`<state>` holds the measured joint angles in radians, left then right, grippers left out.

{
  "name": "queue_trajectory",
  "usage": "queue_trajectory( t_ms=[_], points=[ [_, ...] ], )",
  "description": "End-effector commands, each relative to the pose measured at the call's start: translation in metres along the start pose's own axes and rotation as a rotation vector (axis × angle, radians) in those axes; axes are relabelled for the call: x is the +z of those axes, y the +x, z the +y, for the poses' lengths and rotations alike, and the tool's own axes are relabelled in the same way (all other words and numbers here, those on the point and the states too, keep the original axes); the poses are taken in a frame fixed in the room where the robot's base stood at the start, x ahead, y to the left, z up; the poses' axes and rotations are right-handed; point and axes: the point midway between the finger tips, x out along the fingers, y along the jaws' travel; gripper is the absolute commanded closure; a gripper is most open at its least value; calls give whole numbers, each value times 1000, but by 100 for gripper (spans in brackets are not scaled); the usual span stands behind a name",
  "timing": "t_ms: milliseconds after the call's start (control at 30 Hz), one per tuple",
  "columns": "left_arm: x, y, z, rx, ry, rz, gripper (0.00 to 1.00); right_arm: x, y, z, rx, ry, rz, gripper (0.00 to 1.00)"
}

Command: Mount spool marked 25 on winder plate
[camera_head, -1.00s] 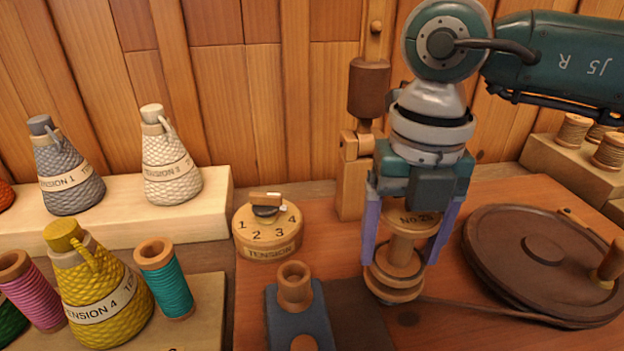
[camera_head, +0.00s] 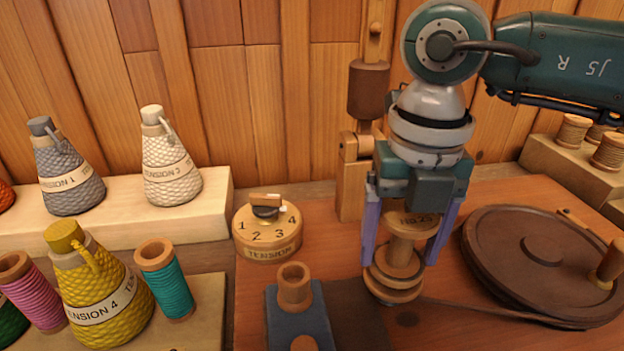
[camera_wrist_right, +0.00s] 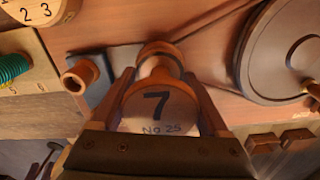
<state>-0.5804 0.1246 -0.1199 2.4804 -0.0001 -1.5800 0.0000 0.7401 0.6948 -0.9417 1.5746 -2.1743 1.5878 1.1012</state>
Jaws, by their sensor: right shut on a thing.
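The wooden spool marked "No 25" (camera_head: 402,258) is upright between the two purple fingers of my right gripper (camera_head: 411,238). In the right wrist view its top face (camera_wrist_right: 160,105) shows a large 7 above "No 25". My right gripper is shut on it, one finger on each side. A round wooden disc (camera_head: 388,295), apparently the winder plate, lies directly under the spool. I cannot tell whether the spool touches it or is fully seated. My left gripper is not in view.
A dark wheel with a crank knob (camera_head: 520,260) stands at right, a belt running from it. A tension dial (camera_head: 267,232) and a blue block with a wooden post (camera_head: 295,290) stand left of the spool. Several yarn cones and thread spools stand farther left.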

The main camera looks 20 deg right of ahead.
Motion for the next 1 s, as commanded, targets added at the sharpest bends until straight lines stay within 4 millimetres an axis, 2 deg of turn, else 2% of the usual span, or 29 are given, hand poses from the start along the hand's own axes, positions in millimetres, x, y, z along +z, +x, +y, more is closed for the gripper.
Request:
queue_trajectory(
  t_ms=[800, 833, 900, 1000],
  points=[
    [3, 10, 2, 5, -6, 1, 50, 0, 13, 0, 0, 0, 0, 78],
    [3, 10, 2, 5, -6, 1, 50, 0, 12, 0, 0, 0, 0, 18],
    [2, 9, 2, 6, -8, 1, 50, 0, 12, 0, 0, 0, 0, 11],
    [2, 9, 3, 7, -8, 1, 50, 0, 12, 0, 0, 0, 0, 9]
  ],
)
